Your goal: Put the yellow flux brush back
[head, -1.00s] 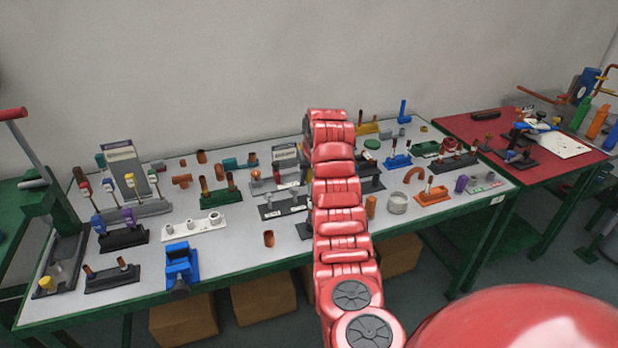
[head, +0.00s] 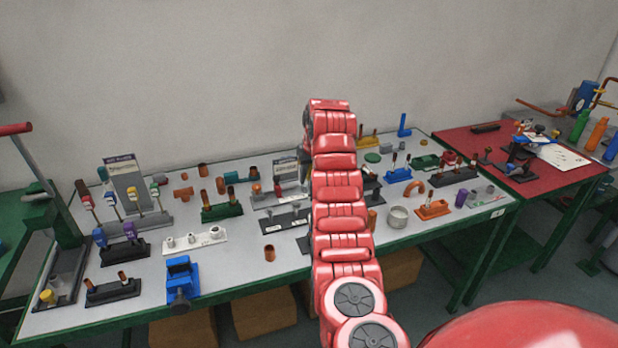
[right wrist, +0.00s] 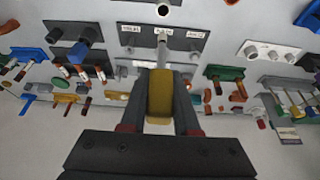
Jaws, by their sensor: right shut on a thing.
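The yellow flux brush (right wrist: 160,100) is in my right gripper, its yellow handle between the dark fingers in the right wrist view. Its grey metal shaft (right wrist: 162,52) points up the picture over a black labelled holder (right wrist: 190,38). I cannot tell whether the tip touches the holder. My right gripper (right wrist: 161,73) is shut on the handle. In the head view, my red right arm hides the brush and most of the gripper. The black holder shows partly in the head view (head: 284,221), left of my arm. My left gripper is not in view.
A grey rack (head: 152,222) with several coloured-handled tools stands at the left. A white fitting block (head: 195,240), a blue vise (head: 182,280) and a green block with copper pipes (head: 222,212) stand nearby. The table's front edge has some bare grey surface.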

